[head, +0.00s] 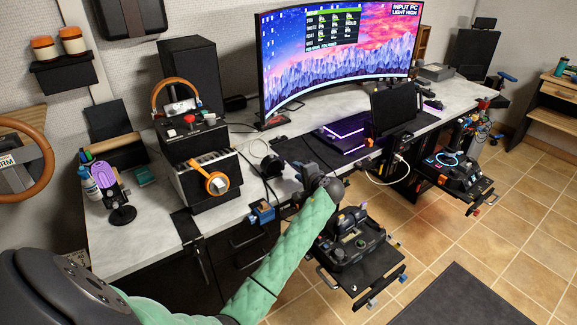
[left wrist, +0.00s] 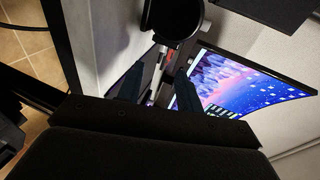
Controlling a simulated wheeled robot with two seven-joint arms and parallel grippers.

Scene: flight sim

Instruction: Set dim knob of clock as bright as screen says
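The curved screen (head: 335,60) stands at the back of the desk; its top right corner reads "INPUT PC LIGHT HIGH". It also shows in the left wrist view (left wrist: 235,85). I cannot clearly pick out the clock or its dim knob in either view. My left gripper (head: 308,172) is over the desk's front edge, below the screen. In the left wrist view its two dark fingers (left wrist: 160,80) are apart, with nothing visibly held. A dark rounded object (left wrist: 173,18) lies beyond them; I cannot tell what it is. My right gripper is not in view.
Control panels (head: 355,250) jut out in front. Tiled floor (head: 480,235) lies free at right.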

